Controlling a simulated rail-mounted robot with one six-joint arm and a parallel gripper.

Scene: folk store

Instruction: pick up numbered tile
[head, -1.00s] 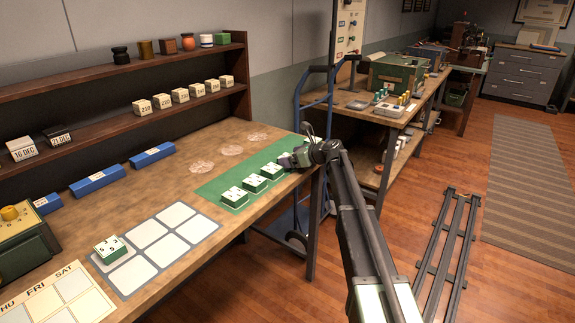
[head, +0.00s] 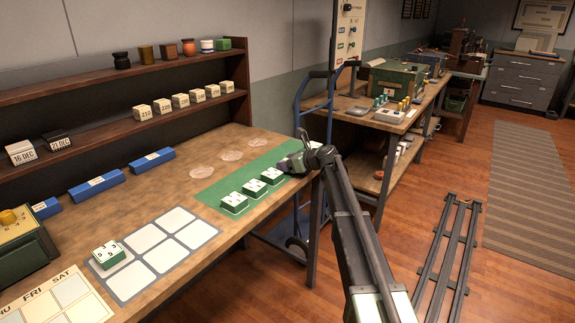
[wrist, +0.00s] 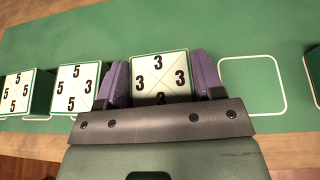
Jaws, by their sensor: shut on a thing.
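A numbered tile (wrist: 158,78), white-topped with a 3 on each side, sits between the two purple fingers of my gripper (wrist: 160,80) in the wrist view. The gripper is shut on it; I cannot tell whether the tile is clear of the mat. In the head view, my gripper (head: 290,165) is at the far end of a row of green tiles (head: 254,188) on the green mat (head: 205,193). The held tile is hidden there.
An empty white outline (wrist: 252,85) lies right of the held tile, and part of another tile (wrist: 314,75) shows at the right edge. Another tile (head: 108,254) stands on a card with blank squares (head: 131,281). Shelves (head: 90,144) stand along the wall.

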